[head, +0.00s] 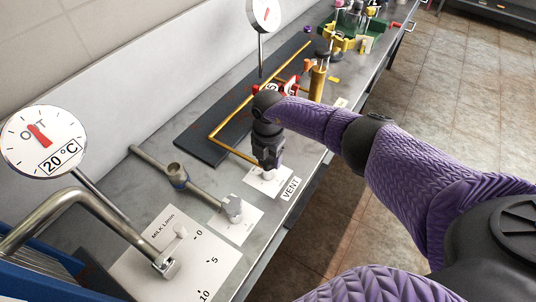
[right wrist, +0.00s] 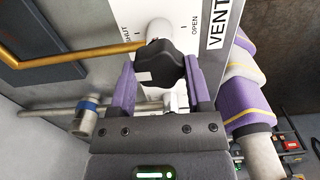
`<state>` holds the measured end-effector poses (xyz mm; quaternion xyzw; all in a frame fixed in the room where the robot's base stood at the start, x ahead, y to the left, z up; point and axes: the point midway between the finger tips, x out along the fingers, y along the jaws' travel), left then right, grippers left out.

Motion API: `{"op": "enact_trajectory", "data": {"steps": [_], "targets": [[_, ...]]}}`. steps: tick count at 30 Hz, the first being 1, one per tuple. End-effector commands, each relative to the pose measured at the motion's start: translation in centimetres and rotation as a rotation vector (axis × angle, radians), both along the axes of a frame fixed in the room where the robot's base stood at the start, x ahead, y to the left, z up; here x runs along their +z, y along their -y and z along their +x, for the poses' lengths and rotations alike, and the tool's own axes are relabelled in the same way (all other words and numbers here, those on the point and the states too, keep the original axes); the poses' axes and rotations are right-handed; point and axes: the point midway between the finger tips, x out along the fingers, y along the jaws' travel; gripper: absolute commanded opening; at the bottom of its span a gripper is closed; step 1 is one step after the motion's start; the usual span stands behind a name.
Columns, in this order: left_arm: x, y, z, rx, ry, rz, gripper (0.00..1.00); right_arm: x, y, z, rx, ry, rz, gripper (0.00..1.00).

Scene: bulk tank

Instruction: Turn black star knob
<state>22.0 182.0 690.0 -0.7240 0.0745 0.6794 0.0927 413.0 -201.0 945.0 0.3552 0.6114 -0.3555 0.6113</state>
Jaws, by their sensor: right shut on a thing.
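The black star knob (right wrist: 158,68) shows in the right wrist view, in front of a white plate marked OPEN and, partly hidden, SHUT. A small white label sits on the knob. My right gripper (right wrist: 153,88) has its two purple fingers on either side of the knob and is shut on it. In the head view my right gripper (head: 268,160) points down at the white plate beside the VENT label (head: 291,188), and it hides the knob there. My left gripper is not in view.
A brass pipe (head: 228,128) runs over a dark mat behind the right gripper. A steel pipe with a valve (head: 177,174), a milk scale plate (head: 185,255) and a 20 °C dial (head: 42,140) stand to the left. A yellow post (head: 317,82) stands beyond the gripper.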

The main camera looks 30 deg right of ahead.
Motion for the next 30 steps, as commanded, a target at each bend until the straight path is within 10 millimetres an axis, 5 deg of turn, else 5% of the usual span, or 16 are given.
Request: {"op": "enact_trajectory", "data": {"steps": [9,10,15,23,30], "targets": [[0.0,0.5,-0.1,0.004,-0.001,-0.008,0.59,0.2,0.0,0.2,-0.004,0.005,0.001,0.04],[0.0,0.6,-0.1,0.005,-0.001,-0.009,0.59,0.2,0.0,0.2,-0.004,0.005,0.001,0.67],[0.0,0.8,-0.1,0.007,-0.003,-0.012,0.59,0.1,0.0,0.1,-0.003,0.003,0.001,0.98],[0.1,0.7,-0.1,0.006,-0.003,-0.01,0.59,0.2,0.0,0.1,-0.001,0.002,0.0,0.98],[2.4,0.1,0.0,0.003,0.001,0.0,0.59,5.8,0.1,0.1,0.0,0.006,0.001,0.98]]}}
